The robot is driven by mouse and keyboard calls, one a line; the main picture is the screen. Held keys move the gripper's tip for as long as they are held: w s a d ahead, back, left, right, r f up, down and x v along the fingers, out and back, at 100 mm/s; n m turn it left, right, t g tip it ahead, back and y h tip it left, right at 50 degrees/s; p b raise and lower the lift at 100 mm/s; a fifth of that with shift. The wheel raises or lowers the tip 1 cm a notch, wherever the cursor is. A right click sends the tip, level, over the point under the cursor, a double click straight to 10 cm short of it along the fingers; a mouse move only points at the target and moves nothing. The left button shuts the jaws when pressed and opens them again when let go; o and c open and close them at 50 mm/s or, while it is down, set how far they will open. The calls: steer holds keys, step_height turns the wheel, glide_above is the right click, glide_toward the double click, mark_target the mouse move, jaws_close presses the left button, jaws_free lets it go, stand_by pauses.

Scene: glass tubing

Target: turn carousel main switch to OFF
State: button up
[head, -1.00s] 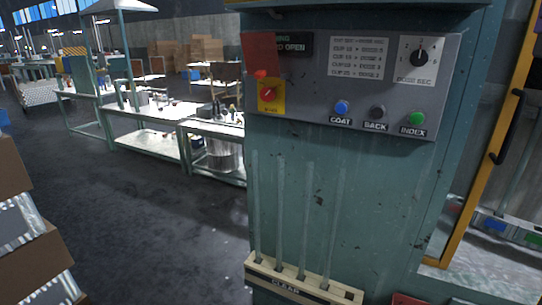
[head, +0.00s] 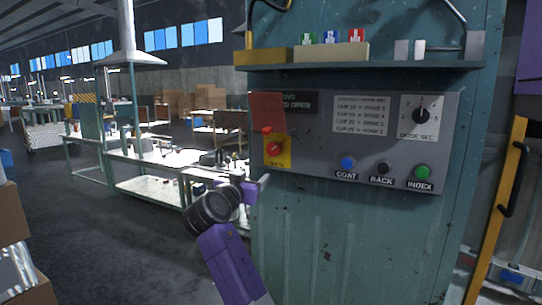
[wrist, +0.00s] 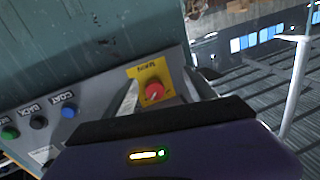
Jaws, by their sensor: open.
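The main switch is a red knob (head: 275,148) on a yellow plate (head: 277,161) at the left end of the grey control panel. In the wrist view the red knob (wrist: 154,91) and its yellow plate marked MAIN lie just beyond my fingers. My gripper (head: 264,181) is open and empty, just below and left of the switch in the head view. In the wrist view its two grey fingers lie to either side of the knob, seemingly apart from it. The knob's exact setting is too small to read.
Blue COAT (head: 347,163), black BACK (head: 383,168) and green INDEX (head: 422,172) buttons sit right of the switch, below a black dose dial (head: 421,115). A red tag (head: 266,108) hangs above the switch. A shelf (head: 400,68) juts out above the panel.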

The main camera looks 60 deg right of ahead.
steer(key=m+g, duration=0.2)
glide_toward(272, 150)
steer(key=d, duration=0.1)
steer(key=shift+h, duration=0.4)
steer(key=shift+w+d+f+p, duration=0.2)
steer(key=shift+d+p, duration=0.1)
steer(key=shift+d, duration=1.05)
steer(key=shift+w+d+f+p, duration=0.15)
steer(key=shift+d+p, duration=0.1)
steer(key=shift+d, duration=1.05)
steer(key=shift+w+d+f+p, duration=0.1)
steer(key=shift+w+d+p, duration=0.15)
steer(key=shift+d, duration=1.1)
steer(key=c, duration=1.4)
